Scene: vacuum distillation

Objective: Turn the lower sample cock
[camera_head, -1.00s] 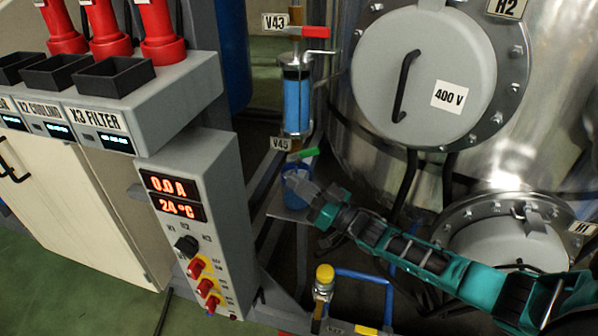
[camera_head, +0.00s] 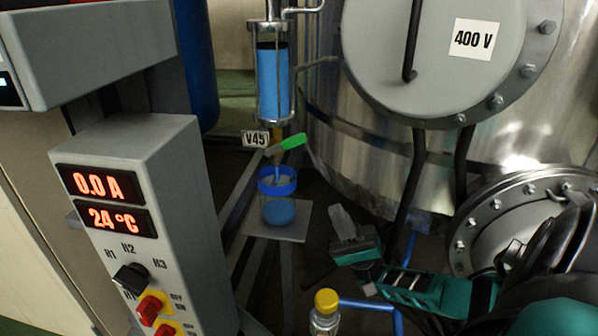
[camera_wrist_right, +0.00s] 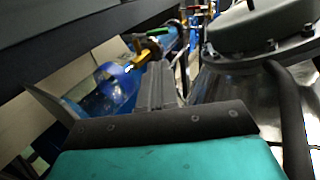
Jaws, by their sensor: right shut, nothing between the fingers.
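The lower sample cock, with its green handle (camera_head: 288,143), sits under the glass cylinder of blue liquid (camera_head: 272,85), beside the V45 label (camera_head: 255,139). The handle points right and slightly up. A blue streak shows between its outlet and the blue-rimmed cup (camera_head: 278,208), which holds blue liquid. My right gripper (camera_head: 340,218) is shut and empty, to the right of the cup and below the handle, apart from both. In the right wrist view, the shut fingers (camera_wrist_right: 156,84) point toward the green handle (camera_wrist_right: 158,31), with the cup (camera_wrist_right: 112,88) to their left. My left gripper is not seen.
The cup stands on a small grey plate (camera_head: 297,222). The control box (camera_head: 150,190) stands left, the steel vessel (camera_head: 350,130) behind and right. A yellow-capped valve (camera_head: 326,300) and blue pipe are below my gripper. Black pipes (camera_head: 413,180) run down at right.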

